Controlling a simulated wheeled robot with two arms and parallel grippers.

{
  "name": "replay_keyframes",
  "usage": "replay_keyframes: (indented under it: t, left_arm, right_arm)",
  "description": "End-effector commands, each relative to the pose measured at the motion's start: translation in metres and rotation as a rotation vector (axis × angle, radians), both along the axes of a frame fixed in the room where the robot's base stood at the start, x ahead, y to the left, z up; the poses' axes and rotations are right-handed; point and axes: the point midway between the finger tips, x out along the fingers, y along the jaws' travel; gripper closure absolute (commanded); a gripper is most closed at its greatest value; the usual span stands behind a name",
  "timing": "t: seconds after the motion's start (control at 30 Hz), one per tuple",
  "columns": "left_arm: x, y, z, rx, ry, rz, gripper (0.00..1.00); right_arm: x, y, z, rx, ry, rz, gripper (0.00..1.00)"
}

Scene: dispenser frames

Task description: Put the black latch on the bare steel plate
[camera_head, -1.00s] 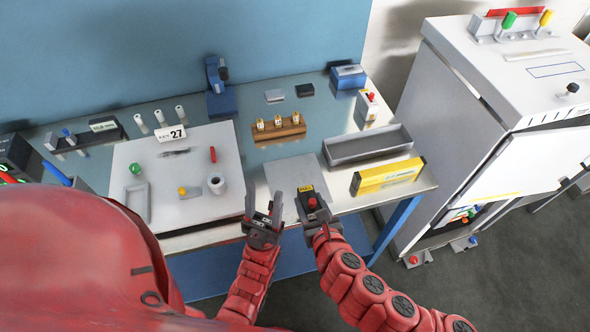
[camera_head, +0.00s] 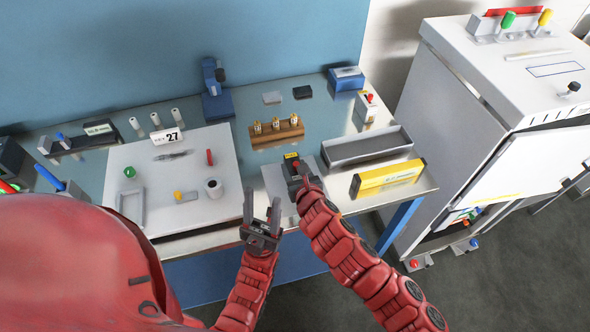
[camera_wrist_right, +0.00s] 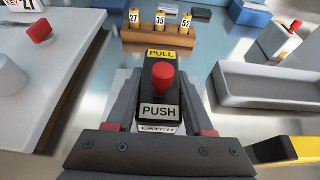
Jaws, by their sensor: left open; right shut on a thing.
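The black latch (camera_wrist_right: 159,90) has a red knob, a yellow PULL label and white PUSH and LATCH labels. My right gripper (camera_head: 295,172) is shut on it, with one finger along each side in the right wrist view. In the head view the latch (camera_head: 291,158) appears over the far part of a flat pale grey plate (camera_head: 275,185) at the table's front edge. The arm hides part of that plate, and I cannot tell the height of the latch above it. My left gripper (camera_head: 262,210) is open and empty, left of the right gripper, near the table's front edge.
A wooden block with numbered yellow-and-white pieces (camera_head: 276,132) stands beyond the latch. A grey tray (camera_head: 368,148) and a yellow box (camera_head: 387,178) are to the right. A large pale board (camera_head: 190,160) with small parts lies left.

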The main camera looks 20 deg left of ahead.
Motion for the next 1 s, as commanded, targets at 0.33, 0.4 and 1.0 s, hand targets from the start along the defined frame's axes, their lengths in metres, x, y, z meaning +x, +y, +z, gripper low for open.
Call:
replay_keyframes:
  t: [0.33,0.4,1.0]
  left_arm:
    - [0.0,0.0,0.009,0.0,0.0,0.0,0.5]
    - [0.0,0.0,0.009,0.0,0.0,0.0,0.5]
    - [0.0,0.0,0.006,0.0,0.0,0.0,0.5]
  right_arm:
    - [0.0,0.0,-0.019,0.0,-0.001,0.0,1.0]
    - [0.0,0.0,-0.018,0.0,-0.001,0.0,1.0]
    - [0.0,-0.001,-0.022,0.0,0.0,0.0,0.18]
